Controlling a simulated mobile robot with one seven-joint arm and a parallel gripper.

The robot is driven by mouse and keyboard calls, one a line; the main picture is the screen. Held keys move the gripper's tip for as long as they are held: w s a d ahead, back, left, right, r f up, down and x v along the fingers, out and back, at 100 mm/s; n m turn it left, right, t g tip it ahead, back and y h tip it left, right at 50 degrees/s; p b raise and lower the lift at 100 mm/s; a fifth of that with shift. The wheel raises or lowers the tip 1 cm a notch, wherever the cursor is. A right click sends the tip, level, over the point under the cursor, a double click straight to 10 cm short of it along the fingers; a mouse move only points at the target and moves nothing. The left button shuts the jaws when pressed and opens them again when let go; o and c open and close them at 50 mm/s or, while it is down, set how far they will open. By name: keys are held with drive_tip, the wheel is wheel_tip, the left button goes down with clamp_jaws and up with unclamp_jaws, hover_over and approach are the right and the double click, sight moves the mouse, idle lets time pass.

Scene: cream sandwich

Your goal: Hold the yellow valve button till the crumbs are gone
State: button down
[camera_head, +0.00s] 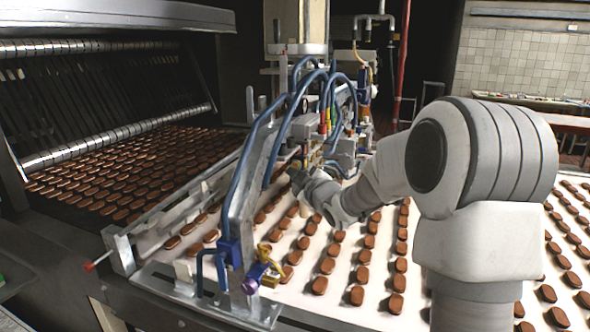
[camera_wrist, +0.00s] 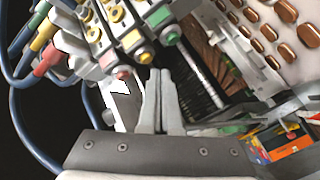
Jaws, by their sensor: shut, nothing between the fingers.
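The valve block (camera_wrist: 128,36) shows at the top of the wrist view, with a row of coloured buttons on its near edge. The yellow valve button (camera_wrist: 145,57) sits between a pink button (camera_wrist: 122,72) and a green one (camera_wrist: 171,38). My gripper (camera_wrist: 160,72) is shut with nothing between its fingers. Its tips are just below and right of the yellow button in the picture; I cannot tell whether they touch it. In the head view my arm reaches in from the right to the machine, and the fingers are not clear there. I cannot make out any crumbs.
Blue hoses (camera_head: 245,180) arch over the machine close to my wrist. Rows of brown biscuits lie on the white belt (camera_head: 330,240) below my arm, and many more lie on the dark conveyor at left. A purple-ended fitting (camera_head: 252,284) stands at the front.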

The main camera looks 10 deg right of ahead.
drive_tip(key=shift+s+a+b, duration=0.7)
drive_tip(key=shift+s+b, duration=0.1)
drive_tip(key=shift+s, duration=0.25)
drive_tip(key=shift+s+a+b, duration=0.7)
drive_tip(key=shift+s+b, duration=0.05)
drive_tip(key=shift+s, duration=0.3)
drive_tip(key=shift+r, duration=0.1)
